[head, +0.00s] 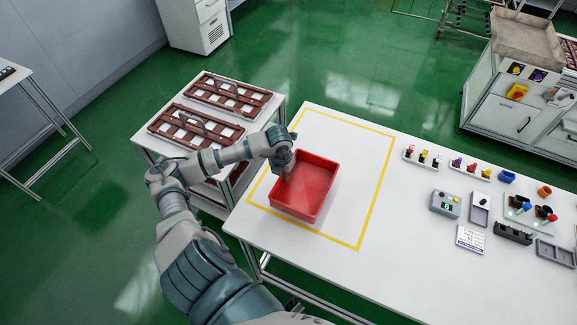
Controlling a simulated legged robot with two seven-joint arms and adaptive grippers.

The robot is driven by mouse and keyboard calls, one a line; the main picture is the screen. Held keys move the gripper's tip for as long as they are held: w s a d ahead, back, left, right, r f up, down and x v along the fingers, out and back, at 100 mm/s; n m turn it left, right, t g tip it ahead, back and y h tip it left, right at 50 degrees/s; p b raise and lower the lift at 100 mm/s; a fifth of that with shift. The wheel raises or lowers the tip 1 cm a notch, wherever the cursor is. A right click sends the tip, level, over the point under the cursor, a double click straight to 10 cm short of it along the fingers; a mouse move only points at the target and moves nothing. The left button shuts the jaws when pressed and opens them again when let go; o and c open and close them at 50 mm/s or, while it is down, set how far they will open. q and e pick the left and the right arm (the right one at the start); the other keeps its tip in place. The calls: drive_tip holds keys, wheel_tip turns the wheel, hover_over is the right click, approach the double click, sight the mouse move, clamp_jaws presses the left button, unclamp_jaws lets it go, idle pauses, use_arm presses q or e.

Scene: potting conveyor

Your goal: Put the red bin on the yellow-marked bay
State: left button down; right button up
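The red bin (316,190) is an open, upright, empty-looking box over the white table. It appears within the yellow-marked bay (372,203), a yellow outline on the table top, towards its near left part. The bin's near left corner is close to the yellow line. I cannot tell whether its base rests on the table or is slightly above it. My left gripper (287,173) points down at the bin's left rim and overlaps it. The fingers are small and partly hidden, so their closure on the rim is unclear. My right gripper is out of view.
A white cart (264,115) with brown slotted trays (228,95) stands left of the table. The bay's far right part is clear.

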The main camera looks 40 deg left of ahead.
use_arm(q)
drive_tip(key=w+a, duration=0.4)
drive_tip(key=shift+w+a+f, duration=0.15)
drive_tip(key=shift+a+f, duration=0.15)
drive_tip(key=shift+f, duration=0.1)
drive_tip(key=f, duration=0.3)
drive_tip(key=shift+a+f+p, duration=0.1)
drive_tip(key=shift+a+p, duration=0.1)
drive_tip(key=shift+p, duration=0.2)
drive_tip(key=shift+f, duration=0.25)
drive_tip(key=shift+d, duration=0.4)
drive_tip(key=c, duration=1.3)
unclamp_jaws()
drive_tip(key=shift+a, duration=0.2)
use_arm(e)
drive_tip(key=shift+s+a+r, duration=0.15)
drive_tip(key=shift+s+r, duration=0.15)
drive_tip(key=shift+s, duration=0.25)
use_arm(q)
drive_tip(key=shift+a, duration=0.1)
